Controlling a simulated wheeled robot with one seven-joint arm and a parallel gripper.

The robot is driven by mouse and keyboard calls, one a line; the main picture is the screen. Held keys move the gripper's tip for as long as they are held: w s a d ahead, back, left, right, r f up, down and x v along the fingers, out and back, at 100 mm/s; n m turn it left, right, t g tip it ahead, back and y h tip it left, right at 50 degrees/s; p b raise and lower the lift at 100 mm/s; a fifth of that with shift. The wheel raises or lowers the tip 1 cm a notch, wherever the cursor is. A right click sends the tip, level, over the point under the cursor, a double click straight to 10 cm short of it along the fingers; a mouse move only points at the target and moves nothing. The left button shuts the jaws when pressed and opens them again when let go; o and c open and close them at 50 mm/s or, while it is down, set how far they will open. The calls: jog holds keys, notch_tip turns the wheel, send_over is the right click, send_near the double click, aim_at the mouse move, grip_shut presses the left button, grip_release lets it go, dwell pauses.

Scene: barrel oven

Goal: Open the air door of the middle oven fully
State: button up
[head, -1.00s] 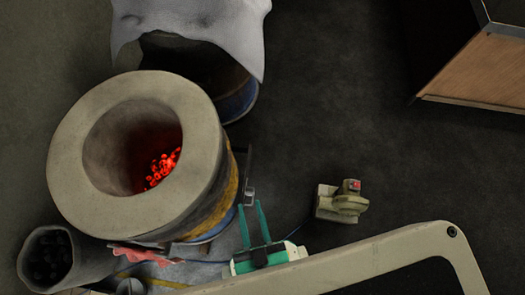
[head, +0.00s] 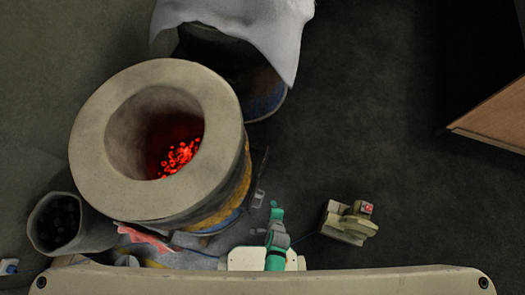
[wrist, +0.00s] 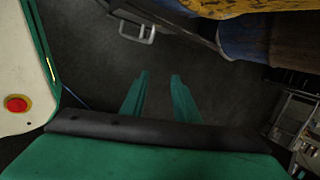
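The oven (head: 90,145) with glowing red coals inside stands left of centre in the head view. On its right side, low down, is a dark metal plate with a small light handle (head: 258,198), likely the air door. The handle (wrist: 145,37) also shows at the top of the wrist view. How far the door is open cannot be told. My green gripper (head: 276,212) is just right of and below the handle in the head view, apart from it. In the wrist view my gripper's fingers (wrist: 160,76) are apart with nothing between them.
A second barrel (head: 268,97) under a white cloth (head: 245,30) stands behind. A grey-green device (head: 348,222) sits on the floor to the right. A bucket of dark lumps (head: 85,235) and a pink cloth (head: 143,237) are near the oven. Dark floor (head: 370,100) is clear.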

aim_at(262, 197)
jog(key=shift+w+a+f+m+g+y, duration=0.4)
jog(key=shift+w+a+f+m, duration=0.75)
jog(key=shift+f, duration=2)
jog(key=shift+w+a+f+m+g+y, duration=0.5)
jog(key=shift+w+f+m, duration=1.25)
jog(key=shift+f, duration=1.4)
jog(key=shift+w+a+f+m+g+y, duration=0.2)
jog(key=shift+w+a+f+m+g, duration=0.4)
jog(key=shift+w+f+m, duration=1.7)
jog(key=shift+s+a+f+n, duration=0.1)
jog(key=shift+s+f+n, duration=0.65)
jog(key=shift+f+n, duration=0.2)
